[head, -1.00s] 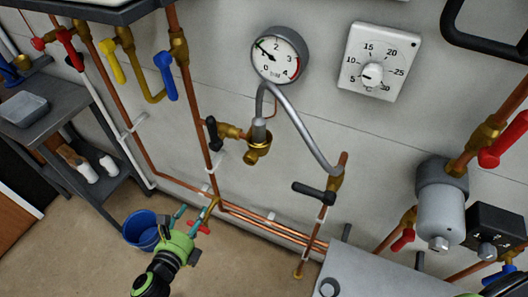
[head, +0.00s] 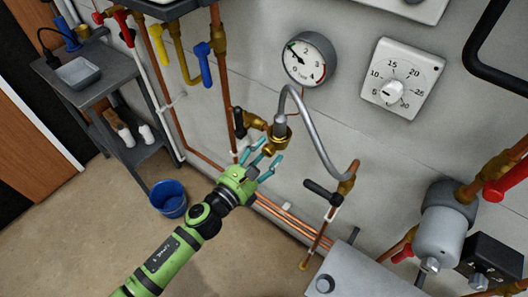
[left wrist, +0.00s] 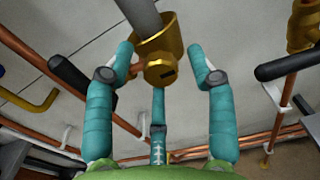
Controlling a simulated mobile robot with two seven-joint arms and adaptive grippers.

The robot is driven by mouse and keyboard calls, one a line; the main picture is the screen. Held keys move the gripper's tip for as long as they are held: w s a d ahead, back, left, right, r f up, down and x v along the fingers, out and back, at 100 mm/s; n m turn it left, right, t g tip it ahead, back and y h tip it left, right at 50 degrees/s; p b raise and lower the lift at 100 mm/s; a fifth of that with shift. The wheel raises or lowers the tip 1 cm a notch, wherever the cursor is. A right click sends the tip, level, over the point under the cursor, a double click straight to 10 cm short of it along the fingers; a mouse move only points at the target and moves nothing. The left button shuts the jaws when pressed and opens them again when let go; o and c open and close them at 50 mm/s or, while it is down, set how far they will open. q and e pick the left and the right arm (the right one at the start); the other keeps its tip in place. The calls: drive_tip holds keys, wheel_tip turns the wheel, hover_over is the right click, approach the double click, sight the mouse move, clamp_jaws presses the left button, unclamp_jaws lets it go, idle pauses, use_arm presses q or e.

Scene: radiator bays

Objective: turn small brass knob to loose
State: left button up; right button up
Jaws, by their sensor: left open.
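The small brass knob (left wrist: 160,70) is a short round piece with a dark slot. It sits on the lower side of a brass fitting (left wrist: 167,42) under a grey hose (left wrist: 140,14). My left gripper (head: 262,162), green with teal fingers, is open just below and left of the fitting. In the left wrist view its fingers (left wrist: 160,62) stand around the knob without visibly closing on it. My right gripper is out of view.
A black-handled valve (head: 239,123) is close left of the fitting, and another black lever (head: 322,192) is to the lower right. A pressure gauge (head: 308,60) and a thermostat dial (head: 401,78) are above. A blue bucket (head: 168,198) stands on the floor.

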use_arm(q)
clamp_jaws()
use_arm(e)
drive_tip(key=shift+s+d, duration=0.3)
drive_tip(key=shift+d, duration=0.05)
